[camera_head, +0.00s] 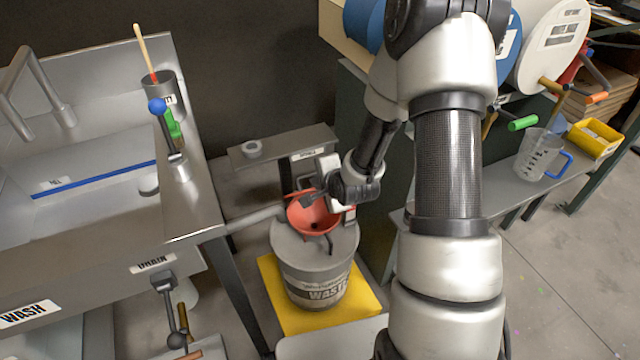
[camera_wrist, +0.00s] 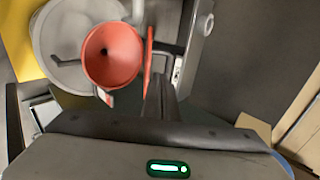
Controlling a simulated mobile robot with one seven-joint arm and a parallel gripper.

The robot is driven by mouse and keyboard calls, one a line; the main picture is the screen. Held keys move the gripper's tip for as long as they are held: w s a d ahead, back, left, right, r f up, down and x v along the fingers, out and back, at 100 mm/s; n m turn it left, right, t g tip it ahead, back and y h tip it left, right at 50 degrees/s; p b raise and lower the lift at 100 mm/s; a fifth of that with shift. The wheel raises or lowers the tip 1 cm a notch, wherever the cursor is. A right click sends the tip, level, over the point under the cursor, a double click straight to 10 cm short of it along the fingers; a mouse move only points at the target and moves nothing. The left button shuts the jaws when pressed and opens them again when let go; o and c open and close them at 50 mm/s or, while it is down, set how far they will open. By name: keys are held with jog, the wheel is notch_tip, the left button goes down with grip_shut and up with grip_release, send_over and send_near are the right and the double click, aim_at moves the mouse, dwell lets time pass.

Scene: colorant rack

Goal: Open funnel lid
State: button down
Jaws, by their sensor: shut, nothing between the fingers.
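The red funnel (camera_head: 316,222) sits on top of the grey waste bucket (camera_head: 318,288). In the wrist view the funnel's bowl (camera_wrist: 112,55) is uncovered, with its dark centre hole visible. The red lid (camera_wrist: 148,58) stands edge-on along the funnel's right rim, raised away from the bowl. My gripper (camera_head: 307,199) is at the funnel's rim in the head view. In the wrist view its fingers (camera_wrist: 158,90) are together, close beside the lid's lower end. I cannot tell whether they touch the lid. The gripper holds nothing.
The bucket stands on a yellow base (camera_head: 285,300). A metal shelf (camera_head: 285,146) with a small ring is behind it. The wash sink (camera_head: 90,200) is at left. A bench with a clear jug (camera_head: 540,152) and yellow bin (camera_head: 594,138) is at right.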

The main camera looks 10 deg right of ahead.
jog(key=shift+b+x, duration=0.45)
jog(key=shift+x, duration=1.9)
jog(key=shift+w+r, duration=0.1)
jog(key=shift+r, duration=0.05)
jog(key=shift+w+r+p, duration=0.1)
jog(key=shift+r+p, duration=0.05)
jog(key=shift+p, duration=0.25)
jog(key=shift+w+r+g+p, duration=0.15)
jog(key=shift+w+g+p, duration=0.15)
jog(key=shift+g+p, duration=0.1)
